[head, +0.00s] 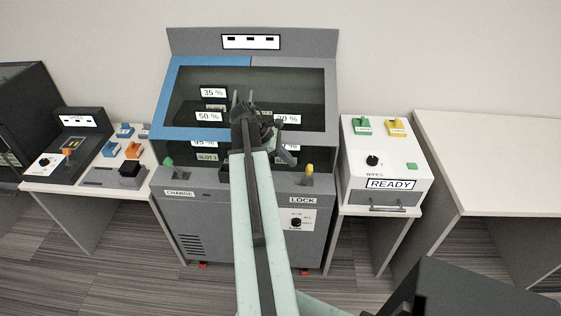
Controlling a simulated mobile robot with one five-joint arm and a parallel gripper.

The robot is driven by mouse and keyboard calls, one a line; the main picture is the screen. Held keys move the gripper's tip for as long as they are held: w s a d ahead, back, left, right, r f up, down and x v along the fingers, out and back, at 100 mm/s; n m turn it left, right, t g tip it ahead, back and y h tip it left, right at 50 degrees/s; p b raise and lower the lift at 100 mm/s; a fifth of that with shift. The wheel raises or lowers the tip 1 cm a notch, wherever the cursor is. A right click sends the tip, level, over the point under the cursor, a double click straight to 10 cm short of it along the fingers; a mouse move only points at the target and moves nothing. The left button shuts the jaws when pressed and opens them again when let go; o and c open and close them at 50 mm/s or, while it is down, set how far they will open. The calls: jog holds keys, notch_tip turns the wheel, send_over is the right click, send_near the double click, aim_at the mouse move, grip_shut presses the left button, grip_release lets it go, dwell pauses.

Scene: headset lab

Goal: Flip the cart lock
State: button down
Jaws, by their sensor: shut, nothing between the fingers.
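The grey cart (210,215) with a blue-framed dark window stands in the middle of the head view. A yellow-tipped lever (309,169) stands on its front ledge at the right, above the LOCK label (303,200). My gripper (243,97) is in front of the cart's dark window, up and to the left of the yellow lever and apart from it. It is shut and empty. My arm covers the middle of the cart's front and part of the window.
A green lever (168,162) stands above the CHARGE label (180,192) at the cart's left. A round black knob (296,222) is below LOCK. A white READY box (386,170) stands right of the cart. A bare white table (490,150) is farther right.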

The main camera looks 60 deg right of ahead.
aim_at(310, 166)
jog(key=s, duration=0.1)
jog(key=s+d, duration=0.1)
jog(key=s+f, duration=0.1)
jog(key=shift+s+d+f, duration=0.1)
jog(key=shift+s+d, duration=0.15)
jog(key=shift+s, duration=0.1)
jog(key=shift+s+d+r+t+y+p, duration=0.15)
jog(key=shift+s+r+t+y+p, duration=0.3)
jog(key=shift+p, duration=0.7)
jog(key=shift+s+d+f+h, duration=0.15)
jog(key=shift+s+f, duration=0.05)
jog(key=shift+s, duration=0.15)
jog(key=shift+s+d+f+h, duration=0.1)
jog(key=shift+s+d+f, duration=0.05)
jog(key=shift+s, duration=0.2)
jog(key=shift+w+a, duration=0.1)
